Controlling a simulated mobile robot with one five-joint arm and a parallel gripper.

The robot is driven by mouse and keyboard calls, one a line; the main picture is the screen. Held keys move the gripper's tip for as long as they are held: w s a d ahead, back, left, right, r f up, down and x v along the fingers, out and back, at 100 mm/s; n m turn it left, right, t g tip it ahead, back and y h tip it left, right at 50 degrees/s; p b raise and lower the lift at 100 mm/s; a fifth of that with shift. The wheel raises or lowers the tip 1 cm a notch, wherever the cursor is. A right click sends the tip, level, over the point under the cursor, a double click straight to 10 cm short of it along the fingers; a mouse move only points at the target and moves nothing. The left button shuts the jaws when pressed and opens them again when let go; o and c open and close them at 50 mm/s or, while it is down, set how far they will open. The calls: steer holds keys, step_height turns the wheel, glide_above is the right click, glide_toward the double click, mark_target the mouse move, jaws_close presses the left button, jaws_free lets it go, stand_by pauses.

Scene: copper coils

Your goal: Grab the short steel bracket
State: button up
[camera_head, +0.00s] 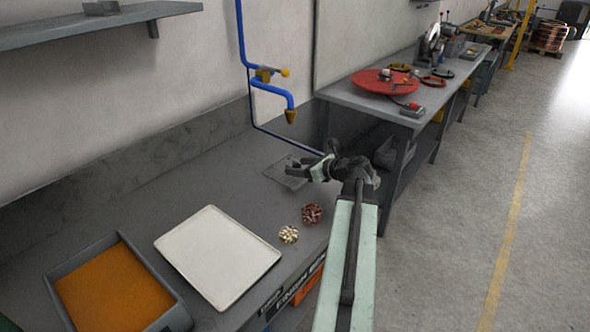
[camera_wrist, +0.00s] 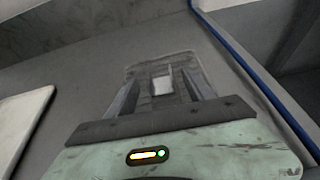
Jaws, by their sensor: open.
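A small pale grey metal piece (camera_wrist: 162,85), which looks like the short steel bracket, lies between my fingers in the wrist view. It rests on a dark grey slatted or meshed plate (camera_wrist: 152,66) on the bench. In the head view this plate (camera_head: 279,175) lies near the back of the bench, and I cannot make out the bracket clearly there. My gripper (camera_head: 300,168) is open above the plate's right part, its fingers pointing left. In the wrist view my gripper (camera_wrist: 160,82) has one finger on each side of the piece, with no visible contact.
A white tray (camera_head: 217,258), an orange-filled grey bin (camera_head: 115,285), brass pieces (camera_head: 288,234) and copper pieces (camera_head: 312,213) are on the near bench. A blue pipe with a nozzle (camera_head: 272,88) hangs behind my gripper. A second bench with a red disc (camera_head: 370,84) stands beyond.

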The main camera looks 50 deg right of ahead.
steer(key=shift+b+x, duration=0.3)
steer(key=shift+x, duration=0.85)
steer(key=shift+c, duration=0.3)
jaws_close()
steer(key=shift+r, duration=0.1)
steer(key=r+p, duration=0.3)
steer(key=p, duration=0.1)
steer(key=shift+s+d+r, duration=0.25)
steer(key=shift+s+r, duration=0.15)
steer(key=s+d, duration=0.2)
steer(key=s, duration=0.2)
steer(key=s+d, duration=0.2)
steer(key=s, duration=0.3)
steer(key=s+d+r+p, duration=0.1)
steer(key=s+d, duration=0.2)
steer(key=s, duration=0.1)
steer(key=shift+s, duration=0.2)
